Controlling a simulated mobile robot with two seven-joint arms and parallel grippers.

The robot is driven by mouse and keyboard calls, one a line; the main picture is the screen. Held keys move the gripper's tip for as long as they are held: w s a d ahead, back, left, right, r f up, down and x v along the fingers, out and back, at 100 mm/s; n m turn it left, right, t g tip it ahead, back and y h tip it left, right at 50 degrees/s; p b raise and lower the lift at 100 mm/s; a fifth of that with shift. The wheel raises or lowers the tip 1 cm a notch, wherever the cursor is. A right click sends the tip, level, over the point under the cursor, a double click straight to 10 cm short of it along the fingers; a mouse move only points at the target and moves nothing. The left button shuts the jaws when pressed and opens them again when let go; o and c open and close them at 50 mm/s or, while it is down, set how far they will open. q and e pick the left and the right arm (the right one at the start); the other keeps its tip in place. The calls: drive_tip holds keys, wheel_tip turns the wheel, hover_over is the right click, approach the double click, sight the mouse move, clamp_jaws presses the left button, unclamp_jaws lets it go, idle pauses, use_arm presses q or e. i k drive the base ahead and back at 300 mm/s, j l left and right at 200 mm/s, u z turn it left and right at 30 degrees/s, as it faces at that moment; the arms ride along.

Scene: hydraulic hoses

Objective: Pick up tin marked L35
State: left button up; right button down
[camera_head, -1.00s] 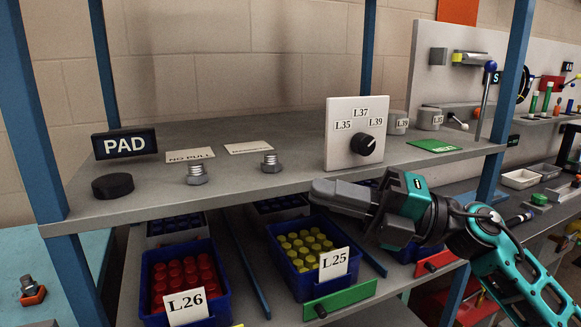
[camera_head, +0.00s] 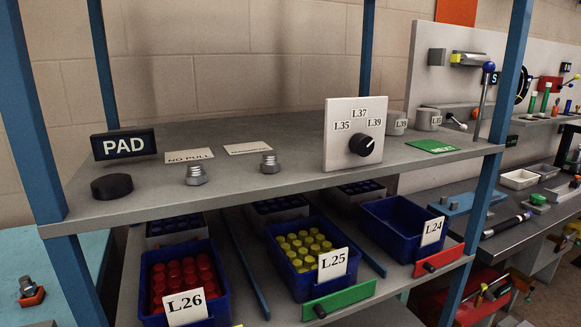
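The white panel (camera_head: 340,158) carries the marks L35, L37 and L39 around a black knob (camera_head: 362,146). Neither of my grippers is in view.
Bins marked L26 (camera_head: 222,292), L25 (camera_head: 300,291) and L24 (camera_head: 400,248) sit on the lower shelf.

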sight(428, 119)
drive_tip(key=l+u, duration=0.15)
drive_tip(key=l, duration=0.85)
drive_tip(key=l+u, duration=0.15)
drive_tip(key=l, duration=0.8)
drive_tip(key=k, duration=0.05)
